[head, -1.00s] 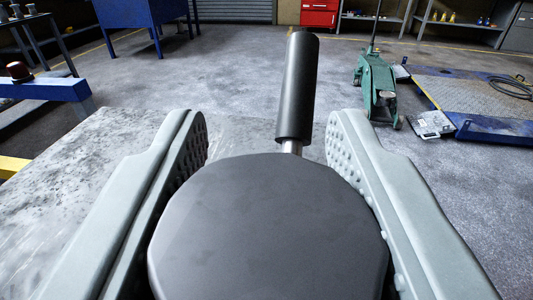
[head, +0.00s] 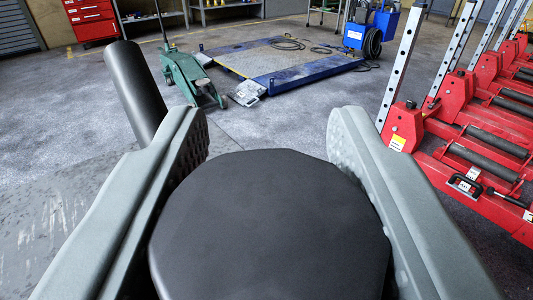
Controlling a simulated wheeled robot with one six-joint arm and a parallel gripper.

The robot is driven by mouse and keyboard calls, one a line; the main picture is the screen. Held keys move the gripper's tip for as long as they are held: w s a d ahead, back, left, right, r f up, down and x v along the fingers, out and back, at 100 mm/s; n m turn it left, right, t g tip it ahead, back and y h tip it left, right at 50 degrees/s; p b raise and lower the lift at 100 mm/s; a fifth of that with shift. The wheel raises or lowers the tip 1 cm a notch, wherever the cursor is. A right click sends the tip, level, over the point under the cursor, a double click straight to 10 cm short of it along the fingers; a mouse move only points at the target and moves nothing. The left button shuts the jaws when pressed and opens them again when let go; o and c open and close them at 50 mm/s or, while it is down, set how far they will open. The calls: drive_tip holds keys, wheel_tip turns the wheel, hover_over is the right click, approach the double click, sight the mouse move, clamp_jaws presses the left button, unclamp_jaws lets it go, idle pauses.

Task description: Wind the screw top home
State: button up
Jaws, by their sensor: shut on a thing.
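A large dark grey screw top (head: 270,225) with a many-sided rim fills the lower middle of the head view. My gripper (head: 268,165) is shut on it, one pale grey finger on each side. The studded inner faces of the fingers press near its edges. A black cylindrical handle (head: 136,88) rises behind the left finger, tilted to the left. Whatever lies under the screw top, its thread included, is hidden.
A grey worktop (head: 60,215) shows at the left. Beyond on the floor are a green trolley jack (head: 190,75), a blue-framed platform (head: 280,58) and a red cabinet (head: 92,18). Red stands with upright posts (head: 465,130) line the right. The floor between is open.

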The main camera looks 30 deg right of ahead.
drive_tip(key=shift+s+d+r+m+g+h, duration=0.1)
drive_tip(key=shift+d+m+g+h, duration=0.05)
drive_tip(key=shift+m+g+h, duration=1)
drive_tip(key=shift+s+d+m+g+h, duration=0.1)
drive_tip(key=shift+m+g+h, duration=0.95)
drive_tip(key=shift+h, duration=0.2)
drive_tip(key=o, duration=1)
drive_tip(key=shift+s, duration=0.1)
drive_tip(key=shift+v, duration=3.65)
drive_tip(key=shift+a, duration=0.1)
